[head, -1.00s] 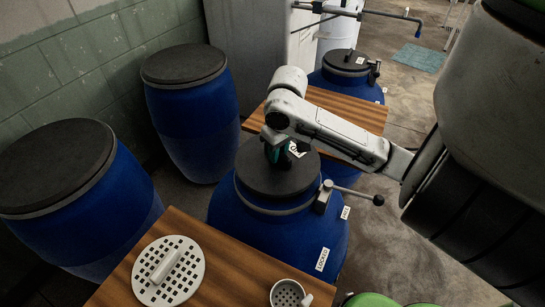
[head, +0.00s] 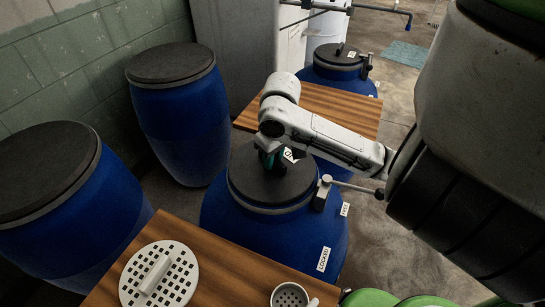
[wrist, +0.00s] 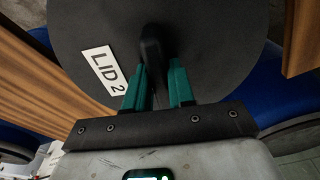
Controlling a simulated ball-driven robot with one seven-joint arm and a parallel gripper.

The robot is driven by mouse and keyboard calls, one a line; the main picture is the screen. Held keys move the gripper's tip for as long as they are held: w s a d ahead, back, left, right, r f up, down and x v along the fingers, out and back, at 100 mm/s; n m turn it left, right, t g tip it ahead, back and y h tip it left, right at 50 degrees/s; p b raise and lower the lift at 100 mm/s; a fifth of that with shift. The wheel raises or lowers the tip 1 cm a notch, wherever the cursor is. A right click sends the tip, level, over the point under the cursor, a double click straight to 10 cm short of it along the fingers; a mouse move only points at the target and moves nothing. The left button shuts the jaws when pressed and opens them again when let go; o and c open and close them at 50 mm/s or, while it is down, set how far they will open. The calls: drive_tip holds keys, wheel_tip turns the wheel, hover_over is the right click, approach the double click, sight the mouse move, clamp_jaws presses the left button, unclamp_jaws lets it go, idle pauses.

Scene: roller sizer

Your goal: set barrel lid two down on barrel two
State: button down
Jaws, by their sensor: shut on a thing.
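Barrel lid two, a dark round lid (head: 250,186), lies level at the mouth of barrel two, a blue drum (head: 228,228) in the middle of the head view. Its edge meets or nearly meets the grey ring of the barrel; I cannot tell whether it rests fully. My gripper (head: 270,158) is above the lid, its green fingers shut on the lid's upright black handle. In the wrist view the fingers (wrist: 160,88) hold the handle, beside a white "LID 2" label (wrist: 103,70). The barrel's clamp lever (head: 350,187) sticks out right, near the FREE label; the LOCKED label is lower.
A wooden table (head: 215,262) stands in front, with a perforated white disc (head: 180,277) and a perforated cup (head: 289,295). Another wooden table (head: 345,107) is behind. Two lidded blue barrels (head: 180,118) stand left by the wall, another (head: 340,80) at the back. Bare floor shows right.

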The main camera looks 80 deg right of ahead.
sight(277, 159)
drive_tip(key=c, duration=1)
unclamp_jaws()
drive_tip(key=shift+o, duration=0.2)
drive_tip(key=shift+r+p, duration=0.55)
wheel_tip(277, 159, up, 12)
drive_tip(key=s+p, duration=0.1)
drive_tip(key=p, duration=0.1)
drive_tip(key=shift+a, duration=0.45)
drive_tip(key=shift+s, duration=0.15)
